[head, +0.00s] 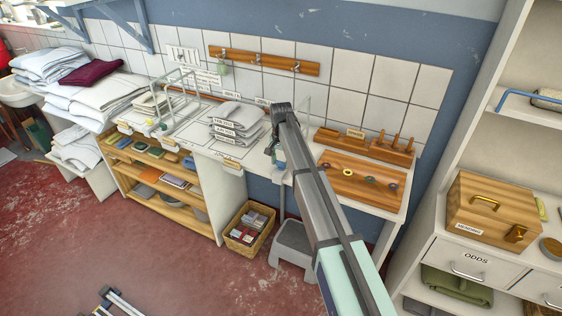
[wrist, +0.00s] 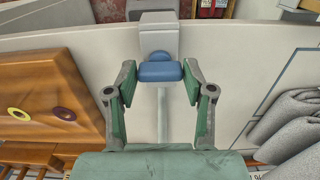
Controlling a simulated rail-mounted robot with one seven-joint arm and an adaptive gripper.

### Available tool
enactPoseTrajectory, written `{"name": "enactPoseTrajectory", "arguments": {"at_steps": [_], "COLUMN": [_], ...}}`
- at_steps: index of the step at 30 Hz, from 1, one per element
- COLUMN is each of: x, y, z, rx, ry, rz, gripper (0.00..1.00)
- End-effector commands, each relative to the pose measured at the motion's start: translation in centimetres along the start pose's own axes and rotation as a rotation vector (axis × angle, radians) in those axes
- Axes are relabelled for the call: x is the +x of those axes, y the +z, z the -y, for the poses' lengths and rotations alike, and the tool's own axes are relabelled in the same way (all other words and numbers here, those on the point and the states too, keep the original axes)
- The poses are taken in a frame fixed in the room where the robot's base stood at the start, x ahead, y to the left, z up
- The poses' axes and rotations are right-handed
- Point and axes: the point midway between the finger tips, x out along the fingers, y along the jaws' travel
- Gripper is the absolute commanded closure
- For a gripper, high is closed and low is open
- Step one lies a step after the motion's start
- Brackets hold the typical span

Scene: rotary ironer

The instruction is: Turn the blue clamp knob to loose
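The blue clamp knob (wrist: 160,72) sits on a pale grey clamp body (wrist: 159,38) at the table edge in the wrist view. A thin pale post runs from below the knob toward my gripper. My gripper (wrist: 160,84) is open, with one green-padded finger on each side of the knob. The fingertips are close to the knob's ends; I cannot tell if they touch. In the head view my gripper (head: 273,148) points down at the front edge of the white table, and the clamp (head: 280,173) shows just below it, mostly hidden.
A wooden board with coloured rings (head: 362,182) lies right of the clamp. Stacked grey cloths (head: 238,121) lie to its left. A grey step stool (head: 294,243) and a basket (head: 249,226) stand on the floor below. Shelving (head: 455,150) is at far right.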

Motion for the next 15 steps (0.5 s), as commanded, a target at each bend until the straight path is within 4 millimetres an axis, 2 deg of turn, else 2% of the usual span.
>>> {"name": "enactPoseTrajectory", "arguments": {"at_steps": [1,2,15], "x": [-0.01,-0.01,0.08], "y": [0.00,0.00,0.01], "z": [0.00,0.00,-0.01], "rx": [0.000,0.000,-0.046], "ry": [0.000,0.000,0.001], "rz": [0.000,0.000,0.001], "gripper": [0.77,0.87,0.87]}}
